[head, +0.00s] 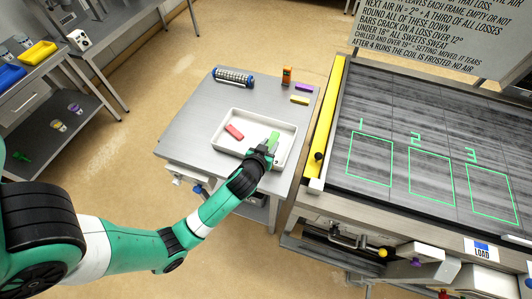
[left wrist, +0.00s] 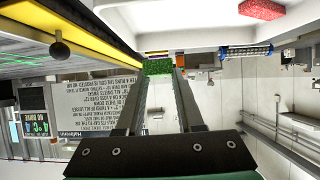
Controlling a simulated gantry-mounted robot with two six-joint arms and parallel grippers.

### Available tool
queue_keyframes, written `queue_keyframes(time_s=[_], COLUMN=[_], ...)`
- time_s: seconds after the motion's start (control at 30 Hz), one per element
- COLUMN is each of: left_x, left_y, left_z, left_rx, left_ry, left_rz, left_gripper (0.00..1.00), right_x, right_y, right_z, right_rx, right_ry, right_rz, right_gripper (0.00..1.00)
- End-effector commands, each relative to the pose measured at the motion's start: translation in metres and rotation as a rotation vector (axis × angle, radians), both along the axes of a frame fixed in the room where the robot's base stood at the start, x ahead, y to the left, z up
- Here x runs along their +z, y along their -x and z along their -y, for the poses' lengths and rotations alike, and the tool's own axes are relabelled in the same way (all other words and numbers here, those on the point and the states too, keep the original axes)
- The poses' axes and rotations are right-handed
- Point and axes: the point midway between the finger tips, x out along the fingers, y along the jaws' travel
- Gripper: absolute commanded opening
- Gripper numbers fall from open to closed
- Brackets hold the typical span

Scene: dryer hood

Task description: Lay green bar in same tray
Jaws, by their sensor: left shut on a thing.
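The green bar (head: 273,138) is over the right part of the white tray (head: 217,139). My left gripper (head: 266,149) is shut on it. In the left wrist view the bar (left wrist: 158,67) sits between the two fingertips (left wrist: 158,72). I cannot tell whether the bar touches the tray floor. A red bar (head: 234,131) lies in the left part of the same tray, apart from the green one. It also shows in the left wrist view (left wrist: 262,9). My right gripper is in neither view.
The tray stands on a grey table (head: 185,130). The dark slab with numbered green squares (head: 370,158) is to the right, behind a yellow rail (head: 323,130).

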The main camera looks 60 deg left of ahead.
Motion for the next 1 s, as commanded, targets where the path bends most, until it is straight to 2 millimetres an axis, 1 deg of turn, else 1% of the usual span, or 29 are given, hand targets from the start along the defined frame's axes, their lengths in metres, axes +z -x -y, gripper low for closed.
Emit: queue_keyframes(time_s=[0.03, 0.1, 0.2, 0.3, 0.47, 0.53, 0.6, 0.7, 1.0], left_x=[-0.011, -0.027, -0.044, -0.053, -0.055, -0.062, -0.076, -0.090, -0.092], left_y=[-0.003, -0.006, -0.012, -0.015, -0.016, -0.017, -0.017, -0.017, -0.017], left_z=[-0.016, -0.027, -0.041, -0.048, -0.050, -0.055, -0.055, -0.055, -0.054], left_rx=[0.008, 0.005, 0.002, 0.000, -0.001, 0.001, -0.001, -0.001, 0.000], left_ry=[0.000, 0.001, 0.000, 0.000, -0.001, -0.001, 0.000, -0.001, -0.001], left_rz=[0.000, -0.006, -0.003, -0.002, -0.002, -0.002, -0.004, -0.004, -0.001], left_gripper=[0.00, 0.00, 0.00, 0.00, 0.00, 0.00, 0.00, 0.00, 0.00], right_x=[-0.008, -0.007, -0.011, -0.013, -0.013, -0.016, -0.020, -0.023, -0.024], right_y=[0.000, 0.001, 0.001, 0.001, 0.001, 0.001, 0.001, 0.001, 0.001], right_z=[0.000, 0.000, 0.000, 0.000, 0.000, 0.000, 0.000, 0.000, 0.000], right_rx=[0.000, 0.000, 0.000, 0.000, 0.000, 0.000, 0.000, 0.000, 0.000], right_ry=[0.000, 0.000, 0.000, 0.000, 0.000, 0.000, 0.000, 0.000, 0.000], right_rz=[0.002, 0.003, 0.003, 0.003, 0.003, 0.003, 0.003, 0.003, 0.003], right_gripper=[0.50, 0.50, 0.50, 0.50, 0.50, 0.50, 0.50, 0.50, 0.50])
